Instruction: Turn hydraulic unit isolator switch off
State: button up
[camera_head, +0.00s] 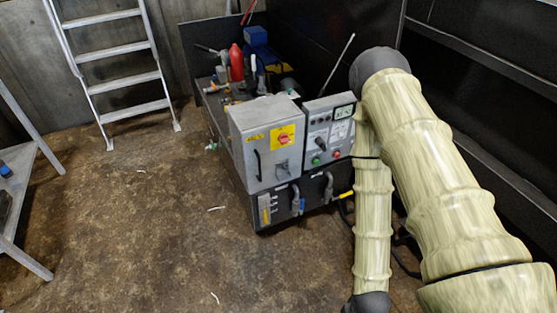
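The hydraulic unit stands in the middle of the camera_head view. Its grey cabinet (255,160) carries a red rotary switch on a yellow plate (284,138), which looks like the isolator switch. The knob is too small to tell which way it is turned. A dark handle shows on the left of the cabinet door. My arm comes in from the right, bends over beside the unit and runs down out of the bottom of the picture. My gripper is not in view. The switch is not covered by my arm.
A grey control panel (329,134) with a gauge and buttons adjoins the cabinet, above a dark lower front (300,203) with valves and hoses. An aluminium ladder (115,75) leans at the back left. A metal table (18,185) stands at the left edge. The brown floor before the unit is mostly clear.

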aim_at(284, 138)
jog(key=z, duration=1.25)
jog(key=k, duration=0.9)
jog(key=u, duration=1.25)
jog(key=i, duration=0.5)
